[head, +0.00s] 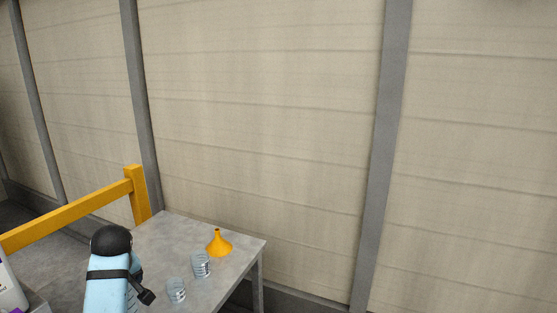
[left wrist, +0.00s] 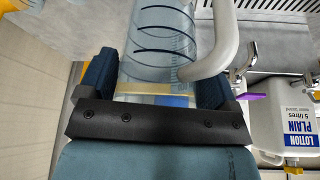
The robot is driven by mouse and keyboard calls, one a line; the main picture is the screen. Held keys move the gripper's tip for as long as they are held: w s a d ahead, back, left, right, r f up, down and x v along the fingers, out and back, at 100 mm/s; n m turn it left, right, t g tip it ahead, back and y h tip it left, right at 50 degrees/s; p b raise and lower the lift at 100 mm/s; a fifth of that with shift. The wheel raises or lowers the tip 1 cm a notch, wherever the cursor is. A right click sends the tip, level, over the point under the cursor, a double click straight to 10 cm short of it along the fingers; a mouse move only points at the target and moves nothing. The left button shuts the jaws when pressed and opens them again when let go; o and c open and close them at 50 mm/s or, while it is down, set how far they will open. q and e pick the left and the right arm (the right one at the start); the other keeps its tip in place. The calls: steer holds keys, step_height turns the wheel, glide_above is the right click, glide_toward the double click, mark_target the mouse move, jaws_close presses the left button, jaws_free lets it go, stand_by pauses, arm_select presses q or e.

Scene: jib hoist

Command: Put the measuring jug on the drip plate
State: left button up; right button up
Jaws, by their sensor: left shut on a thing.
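In the left wrist view, my left gripper (left wrist: 157,82) is shut on the measuring jug (left wrist: 160,45). The jug is clear, with dark curved marks and a thick pale handle (left wrist: 215,50) on the right; its body lies between the two dark blue fingers. In the head view, part of my left arm (head: 107,285) shows at the lower left, but I cannot make out its fingertips or the held jug there. I cannot pick out the drip plate in either view. My right gripper is not in view.
A grey table (head: 150,240) holds an orange funnel (head: 218,245) and two small clear marked cups, one farther (head: 201,265) and one nearer (head: 176,290). A yellow rail (head: 70,217) runs behind. A white lotion container (left wrist: 285,125) and metal fittings (left wrist: 240,77) lie right of the jug.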

arm_select(q)
steer(key=s+d+m+t+h+p, duration=0.1)
steer(key=s+d+m+h+p, duration=0.1)
steer(key=s+d+m, duration=0.8)
steer(key=s+d+h, duration=0.1)
steer(key=d, duration=0.3)
steer(key=shift+s+f+m+t+h, duration=0.3)
steer(key=shift+f+t, duration=0.05)
steer(key=shift+t, duration=0.05)
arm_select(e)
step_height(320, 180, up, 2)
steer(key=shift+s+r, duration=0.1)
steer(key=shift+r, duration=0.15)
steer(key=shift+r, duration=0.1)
arm_select(q)
steer(key=shift+a, duration=0.1)
